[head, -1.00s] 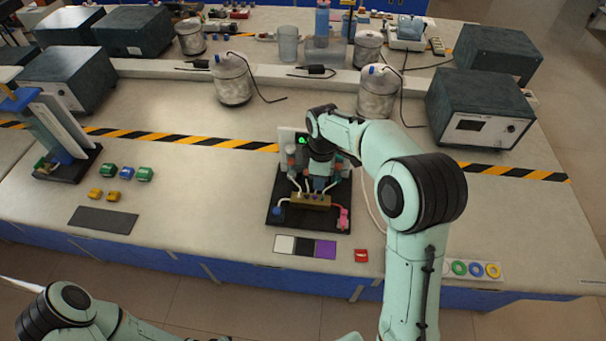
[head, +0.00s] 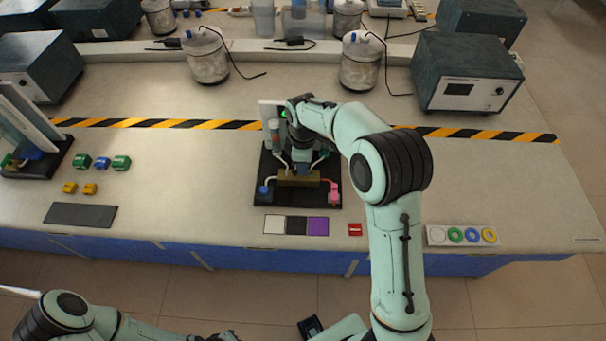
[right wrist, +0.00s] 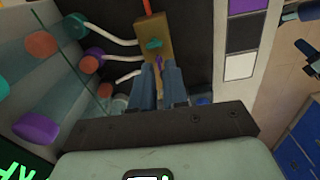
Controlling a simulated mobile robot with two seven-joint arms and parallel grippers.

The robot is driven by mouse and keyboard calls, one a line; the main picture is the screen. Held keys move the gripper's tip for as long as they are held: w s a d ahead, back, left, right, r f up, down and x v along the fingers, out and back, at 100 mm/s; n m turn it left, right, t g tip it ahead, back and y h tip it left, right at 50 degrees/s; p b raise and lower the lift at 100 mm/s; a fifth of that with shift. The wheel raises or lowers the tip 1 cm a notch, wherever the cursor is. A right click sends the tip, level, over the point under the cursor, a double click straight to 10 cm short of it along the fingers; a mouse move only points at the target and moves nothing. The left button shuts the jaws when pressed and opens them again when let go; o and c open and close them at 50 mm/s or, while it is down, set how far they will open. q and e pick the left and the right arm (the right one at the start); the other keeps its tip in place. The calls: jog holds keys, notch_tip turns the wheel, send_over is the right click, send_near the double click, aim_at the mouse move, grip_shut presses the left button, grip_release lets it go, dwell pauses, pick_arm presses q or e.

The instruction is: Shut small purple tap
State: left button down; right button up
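The small purple tap (right wrist: 159,66) shows in the right wrist view as a thin purple handle on the brass block (right wrist: 151,28). A teal tap (right wrist: 153,44) sits beside it on the same block. My right gripper (right wrist: 160,72) points at the block, one blue-grey finger on each side of the purple tap. A narrow gap shows between the fingers; whether they touch the tap is hidden. In the head view, the brass block (head: 300,179) stands on a black base, and my right gripper (head: 302,162) is just behind it, largely covered by my wrist. My left gripper is out of view.
Several tubes and coloured round caps (right wrist: 40,43) stand close to the gripper. A pink-red fitting (head: 334,192) and a blue cap (head: 264,192) flank the block. White, black and purple squares (head: 296,225) lie in front.

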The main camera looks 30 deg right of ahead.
jog(key=shift+w+f, duration=0.1)
jog(key=shift+f, duration=0.1)
jog(key=shift+f+b, duration=0.45)
jog(key=shift+f, duration=0.7)
jog(key=shift+r, duration=0.35)
dwell(0.5)
grip_shut()
